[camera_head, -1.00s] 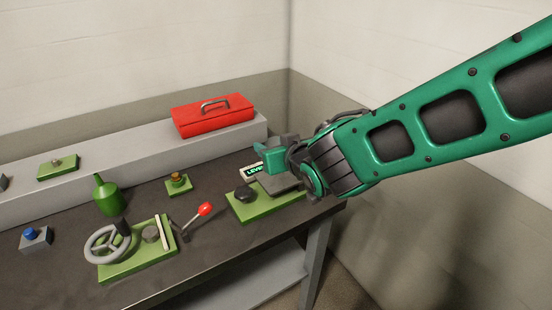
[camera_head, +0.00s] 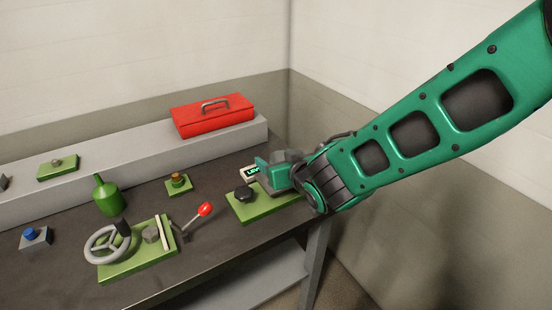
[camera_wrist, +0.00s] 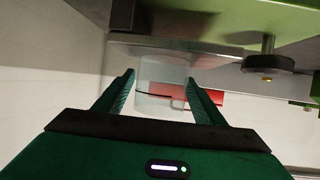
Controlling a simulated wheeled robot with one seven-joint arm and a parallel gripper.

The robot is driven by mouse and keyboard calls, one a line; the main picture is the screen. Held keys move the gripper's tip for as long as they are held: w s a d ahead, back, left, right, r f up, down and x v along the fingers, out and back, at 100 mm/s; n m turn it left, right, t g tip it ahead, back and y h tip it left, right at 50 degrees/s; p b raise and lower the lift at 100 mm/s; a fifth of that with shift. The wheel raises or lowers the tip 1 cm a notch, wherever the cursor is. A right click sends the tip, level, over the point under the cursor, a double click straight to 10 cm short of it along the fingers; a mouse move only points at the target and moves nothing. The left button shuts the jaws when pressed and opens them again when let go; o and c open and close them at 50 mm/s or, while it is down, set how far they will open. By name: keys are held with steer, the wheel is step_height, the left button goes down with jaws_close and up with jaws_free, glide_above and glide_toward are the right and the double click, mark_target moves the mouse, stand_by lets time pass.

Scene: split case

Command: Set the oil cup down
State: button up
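The oil cup (camera_wrist: 160,72) is a pale, see-through cylinder in the wrist view. It sits between the two green fingers of my gripper (camera_wrist: 160,78), which touch its sides; the gripper is shut on it. In the head view my gripper (camera_head: 264,167) is low at the right end of the bench, over the green plate (camera_head: 248,214) with the black knob (camera_head: 244,194). I cannot make out the cup there. Whether its base touches a surface is unclear.
A red toolbox (camera_head: 213,117) rests on the grey ledge (camera_head: 130,163). A green bottle (camera_head: 108,198), a handwheel (camera_head: 104,245) and a red-knobbed lever (camera_head: 205,209) stand to the left. Dark bench top (camera_head: 215,236) is clear in front.

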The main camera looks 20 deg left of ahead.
steer(key=shift+r, duration=0.15)
steer(key=v, duration=1.2)
